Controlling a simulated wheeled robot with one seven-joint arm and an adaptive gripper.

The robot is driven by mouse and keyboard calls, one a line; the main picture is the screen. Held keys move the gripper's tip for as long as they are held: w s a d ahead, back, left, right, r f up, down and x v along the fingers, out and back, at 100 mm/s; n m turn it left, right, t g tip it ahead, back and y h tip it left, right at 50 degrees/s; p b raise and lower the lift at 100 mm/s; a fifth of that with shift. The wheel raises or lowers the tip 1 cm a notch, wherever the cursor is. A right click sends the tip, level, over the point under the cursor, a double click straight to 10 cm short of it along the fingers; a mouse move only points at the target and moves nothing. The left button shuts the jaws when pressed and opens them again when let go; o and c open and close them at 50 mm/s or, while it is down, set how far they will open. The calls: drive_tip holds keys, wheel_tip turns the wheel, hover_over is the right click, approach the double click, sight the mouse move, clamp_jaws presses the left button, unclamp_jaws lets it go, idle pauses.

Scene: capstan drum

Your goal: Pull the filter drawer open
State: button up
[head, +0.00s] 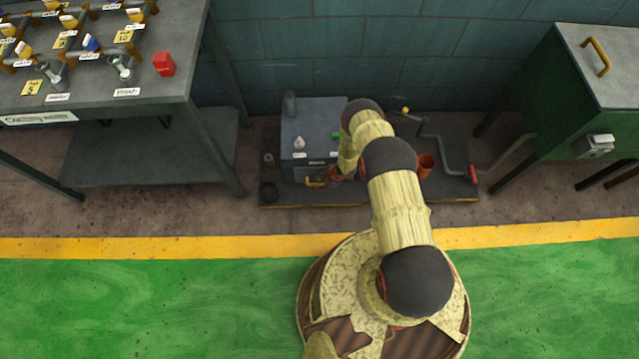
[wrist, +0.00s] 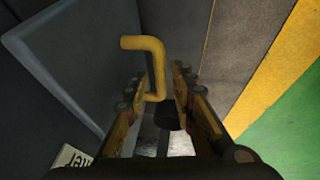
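The grey filter box (head: 311,118) stands on a low dark platform by the wall. A yellow bent handle (head: 314,184) sticks out at the bottom of its front. In the wrist view the yellow handle (wrist: 152,62) stands out from a dark grey panel (wrist: 75,60), which looks like the drawer front. My gripper (wrist: 158,92) has its fingers apart on either side of the handle's lower part, with gaps showing. In the head view my gripper (head: 327,175) is at the box front, partly hidden by my arm. I cannot tell whether the drawer is open.
An orange-brown cup (head: 426,165) and a bent crank pipe with a red end (head: 472,174) are on the platform at right. A workbench (head: 150,75) stands at left, a green cabinet (head: 570,90) at right.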

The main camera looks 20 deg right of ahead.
clamp_jaws()
idle(0.6)
